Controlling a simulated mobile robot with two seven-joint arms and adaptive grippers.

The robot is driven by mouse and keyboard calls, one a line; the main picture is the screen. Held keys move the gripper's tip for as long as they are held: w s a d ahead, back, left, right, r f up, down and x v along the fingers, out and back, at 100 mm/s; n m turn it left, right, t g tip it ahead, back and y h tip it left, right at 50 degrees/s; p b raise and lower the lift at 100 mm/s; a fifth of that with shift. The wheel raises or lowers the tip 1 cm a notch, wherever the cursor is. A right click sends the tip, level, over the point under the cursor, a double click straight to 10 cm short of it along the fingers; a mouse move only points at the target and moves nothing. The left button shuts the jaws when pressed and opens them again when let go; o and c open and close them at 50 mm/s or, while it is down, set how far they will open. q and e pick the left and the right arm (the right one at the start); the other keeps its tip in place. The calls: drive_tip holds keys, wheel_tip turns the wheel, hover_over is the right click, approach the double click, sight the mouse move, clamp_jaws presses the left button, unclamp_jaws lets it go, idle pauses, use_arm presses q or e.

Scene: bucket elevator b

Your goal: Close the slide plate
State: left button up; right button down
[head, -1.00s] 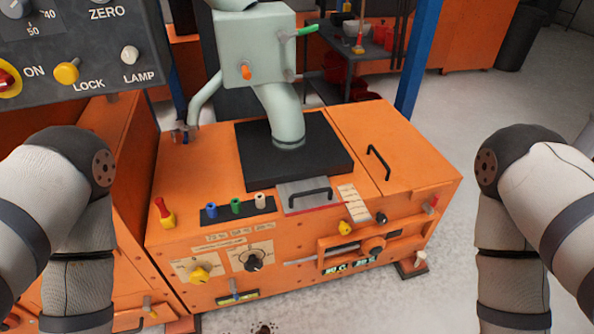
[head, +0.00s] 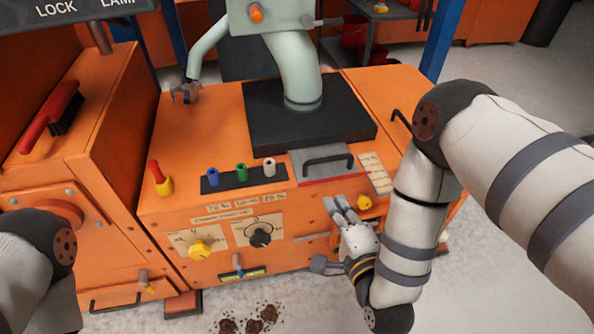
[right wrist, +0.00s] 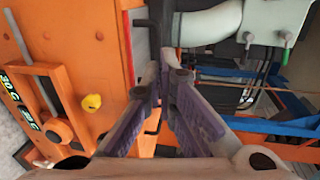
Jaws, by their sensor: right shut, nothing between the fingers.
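The slide plate (head: 318,160) is a grey plate with a black bar handle (head: 328,161) and a red front edge. It lies on top of the orange cabinet, in front of the black base block. My right gripper (head: 337,203) is shut and empty, in front of the cabinet's front face, just below and apart from the plate. In the right wrist view its fingertips (right wrist: 167,75) are together, pointing towards the cabinet's top edge. Part of my left arm shows at lower left, but its gripper is out of view.
A yellow knob (head: 364,202) is close to my right fingers. A row of coloured plugs (head: 240,173) and a red-and-yellow switch (head: 160,180) are left of the plate. A pale green pipe (head: 295,75) rises behind it. Dark clumps (head: 250,320) lie on the floor.

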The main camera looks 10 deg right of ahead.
sight(315, 161)
drive_tip(key=w, duration=0.4)
drive_tip(key=w+f+b, duration=0.1)
drive_tip(key=w, duration=0.3)
drive_tip(key=w+f, duration=0.1)
drive_tip(key=w, duration=0.4)
drive_tip(key=shift+w+a+f+b, duration=0.1)
drive_tip(key=shift+f+b, duration=0.15)
drive_tip(key=shift+b, duration=0.15)
use_arm(q)
drive_tip(key=shift+x, duration=0.9)
drive_tip(key=shift+s, duration=0.1)
use_arm(e)
drive_tip(key=shift+w, duration=0.1)
drive_tip(key=w+b, duration=0.2)
drive_tip(key=w, duration=0.3)
drive_tip(key=shift+w+f+b, duration=0.1)
drive_tip(key=shift+f+b, duration=0.05)
drive_tip(key=shift+b, duration=0.15)
use_arm(q)
drive_tip(key=shift+s+f+g, duration=0.2)
drive_tip(key=shift+s+f, duration=0.1)
drive_tip(key=shift+f, duration=0.25)
drive_tip(key=shift+s+f+g, duration=0.2)
drive_tip(key=shift+s+f, duration=0.1)
drive_tip(key=shift+f, duration=0.25)
use_arm(e)
drive_tip(key=shift+w+r, duration=0.15)
drive_tip(key=shift+r, duration=0.15)
